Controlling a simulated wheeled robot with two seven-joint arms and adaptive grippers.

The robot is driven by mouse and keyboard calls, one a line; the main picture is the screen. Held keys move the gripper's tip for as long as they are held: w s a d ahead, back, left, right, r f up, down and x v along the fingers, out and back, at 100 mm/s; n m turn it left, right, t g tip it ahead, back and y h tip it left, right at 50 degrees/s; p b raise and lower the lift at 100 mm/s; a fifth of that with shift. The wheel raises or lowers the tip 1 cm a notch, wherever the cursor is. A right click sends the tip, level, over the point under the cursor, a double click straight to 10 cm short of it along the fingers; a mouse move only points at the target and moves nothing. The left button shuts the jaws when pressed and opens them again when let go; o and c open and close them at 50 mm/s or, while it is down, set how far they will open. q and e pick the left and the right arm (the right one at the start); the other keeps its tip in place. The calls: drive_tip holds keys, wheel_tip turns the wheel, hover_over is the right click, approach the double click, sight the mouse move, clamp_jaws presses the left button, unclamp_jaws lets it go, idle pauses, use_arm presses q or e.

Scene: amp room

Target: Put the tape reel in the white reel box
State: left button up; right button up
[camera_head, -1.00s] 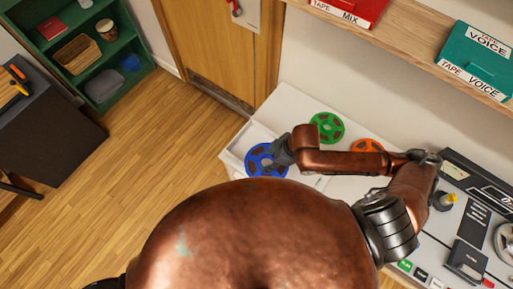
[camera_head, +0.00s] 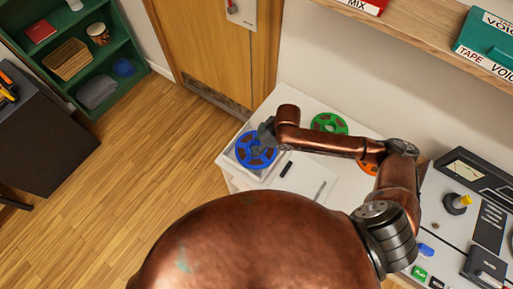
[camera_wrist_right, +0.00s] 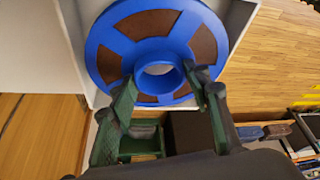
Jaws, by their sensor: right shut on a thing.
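The blue tape reel (camera_head: 250,161) is at the left end of the white worktop, over or inside the open white reel box (camera_head: 227,160). My right gripper (camera_head: 262,141) is at the reel's upper right edge in the head view. In the right wrist view my right gripper (camera_wrist_right: 163,84) has its fingers around the hub of the blue reel (camera_wrist_right: 150,22) and is shut on it. The white box (camera_wrist_right: 45,50) shows on both sides of the reel there. I cannot tell whether the reel touches the box floor. My left gripper is not in view.
A green reel (camera_head: 329,123) and a partly hidden orange reel (camera_head: 368,168) lie on the worktop behind my arm. A black marker (camera_head: 286,169) and a pen (camera_head: 320,190) lie nearer. A tape machine (camera_head: 480,215) stands at the right. Shelves hang above.

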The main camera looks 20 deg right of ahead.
drive_tip(key=shift+w+f, duration=0.2)
drive_tip(key=shift+c, duration=0.2)
drive_tip(key=f, duration=0.2)
drive_tip(key=f+b, duration=0.1)
drive_tip(key=shift+w+f, duration=0.25)
drive_tip(key=shift+f, duration=0.15)
drive_tip(key=shift+r, duration=0.1)
drive_tip(key=o, duration=1.6)
drive_tip(key=shift+o, duration=0.2)
drive_tip(key=p+v, duration=0.2)
drive_tip(key=v, duration=1)
